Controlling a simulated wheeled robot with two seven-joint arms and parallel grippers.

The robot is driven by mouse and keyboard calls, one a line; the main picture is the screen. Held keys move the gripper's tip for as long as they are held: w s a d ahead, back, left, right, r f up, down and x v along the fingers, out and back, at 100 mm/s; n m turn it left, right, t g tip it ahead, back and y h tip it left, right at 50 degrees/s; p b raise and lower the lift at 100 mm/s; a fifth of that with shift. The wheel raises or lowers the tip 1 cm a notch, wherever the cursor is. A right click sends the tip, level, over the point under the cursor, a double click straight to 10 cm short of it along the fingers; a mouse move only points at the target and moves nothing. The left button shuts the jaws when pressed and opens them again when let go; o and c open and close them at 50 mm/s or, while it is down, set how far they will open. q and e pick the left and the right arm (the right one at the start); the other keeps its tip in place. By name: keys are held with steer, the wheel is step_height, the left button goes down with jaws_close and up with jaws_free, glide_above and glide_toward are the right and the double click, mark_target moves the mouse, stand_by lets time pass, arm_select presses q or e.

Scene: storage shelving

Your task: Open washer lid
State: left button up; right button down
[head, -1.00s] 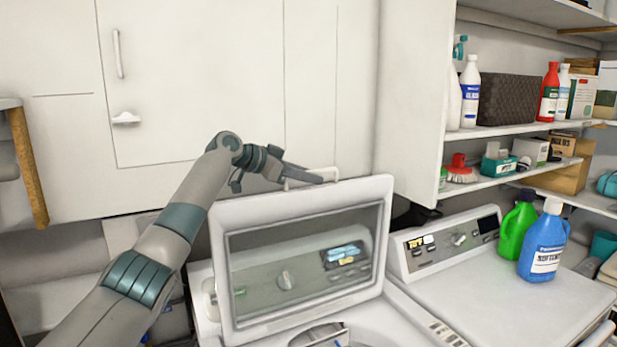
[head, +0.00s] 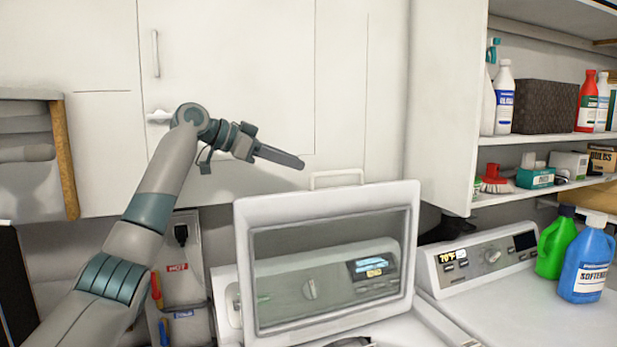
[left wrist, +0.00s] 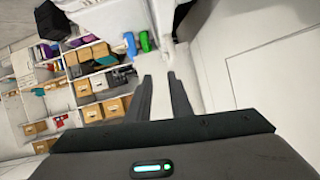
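The washer lid (head: 240,270) stands raised and nearly upright on the washer (head: 437,325), with a large glass window (head: 330,260) and a thin handle (head: 337,174) along its top edge. My left gripper (head: 301,162) is above and left of the handle, visibly apart from it in the head view. In the left wrist view my left gripper (left wrist: 160,80) has its two fingers apart with nothing held between them. Most of the washer's opening is below the picture edge. My right gripper is not in view.
A dryer (head: 490,290) stands to the right, with green (head: 553,247) and blue (head: 585,268) bottles on it. White cabinets (head: 250,90) close off the space behind my left arm. Shelves (head: 540,138) with bottles and boxes are at the right.

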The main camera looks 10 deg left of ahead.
arm_select(q)
steer(key=shift+b+v, duration=0.3)
steer(key=shift+v, duration=1.15)
